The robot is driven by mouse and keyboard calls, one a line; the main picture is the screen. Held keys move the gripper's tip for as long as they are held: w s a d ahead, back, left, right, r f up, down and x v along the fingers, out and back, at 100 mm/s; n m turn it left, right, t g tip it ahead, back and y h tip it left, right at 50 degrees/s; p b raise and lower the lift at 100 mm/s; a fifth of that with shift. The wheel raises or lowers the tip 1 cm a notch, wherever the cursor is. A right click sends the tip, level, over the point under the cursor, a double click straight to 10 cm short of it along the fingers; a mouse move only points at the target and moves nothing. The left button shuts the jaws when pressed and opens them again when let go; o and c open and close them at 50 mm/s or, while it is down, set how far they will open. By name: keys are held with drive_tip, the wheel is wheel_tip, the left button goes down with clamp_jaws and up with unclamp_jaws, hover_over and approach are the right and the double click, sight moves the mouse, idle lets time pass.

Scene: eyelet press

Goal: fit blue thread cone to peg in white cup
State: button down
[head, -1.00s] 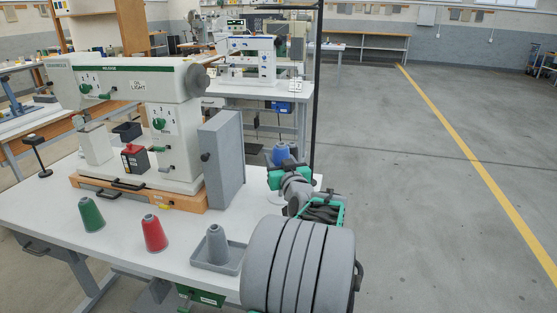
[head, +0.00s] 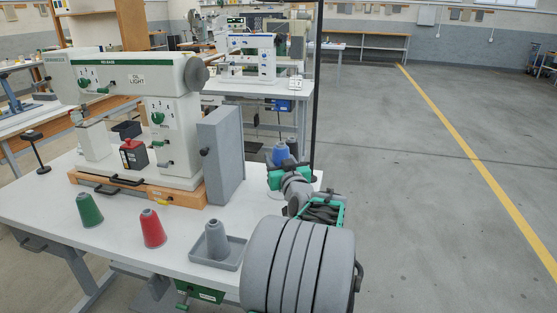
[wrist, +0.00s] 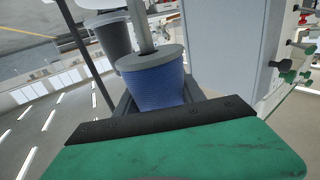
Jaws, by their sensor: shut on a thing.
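The wrist view looks upside down. There my gripper (wrist: 160,121) is shut on the blue cone (wrist: 152,86), with its dark pad against the cone's side. The cone's wide grey base faces the top of that picture. A metal peg (wrist: 140,22) meets the middle of this base; how far it enters is hidden. The white cup is not clearly visible; a pale rounded edge shows below my gripper in the head view.
A dark cone (wrist: 108,38) stands close beside the blue one. Green (head: 89,210), red (head: 152,229) and grey (head: 217,240) cones stand on the table (head: 120,240). The floor at right is clear.

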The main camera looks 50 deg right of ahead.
drive_tip(key=shift+f+b, duration=2.45)
drive_tip(key=shift+b, duration=0.05)
drive_tip(key=c, duration=0.6)
unclamp_jaws()
drive_tip(key=shift+r+p, duration=1.05)
drive_tip(key=shift+r, duration=1.5)
